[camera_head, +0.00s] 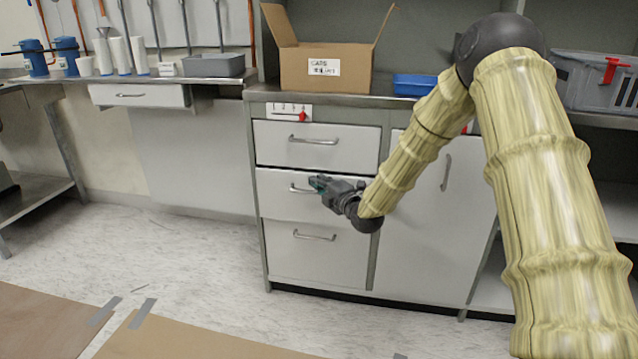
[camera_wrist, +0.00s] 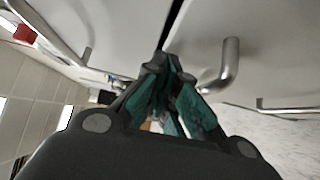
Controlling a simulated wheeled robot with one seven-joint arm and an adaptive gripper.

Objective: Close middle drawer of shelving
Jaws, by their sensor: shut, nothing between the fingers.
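The shelving is a grey cabinet with three stacked white drawers on its left side. The middle drawer (camera_head: 277,188) looks flush or nearly flush with the drawers above and below; a small gap cannot be ruled out. My gripper (camera_head: 318,184) is in front of it, over the right part of its handle (camera_head: 298,189), and hides the drawer's right part. In the wrist view my gripper (camera_wrist: 165,80) is shut and empty, its fingertips close to the white drawer fronts beside a metal handle (camera_wrist: 222,68). Whether the fingertips touch the front cannot be told.
The top drawer (camera_head: 350,153) and bottom drawer (camera_head: 300,262) look closed. A cabinet door (camera_head: 430,235) is right of the drawers. A cardboard box (camera_head: 310,85) and a blue tray (camera_head: 414,85) stand on the counter. The floor before the drawers is clear.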

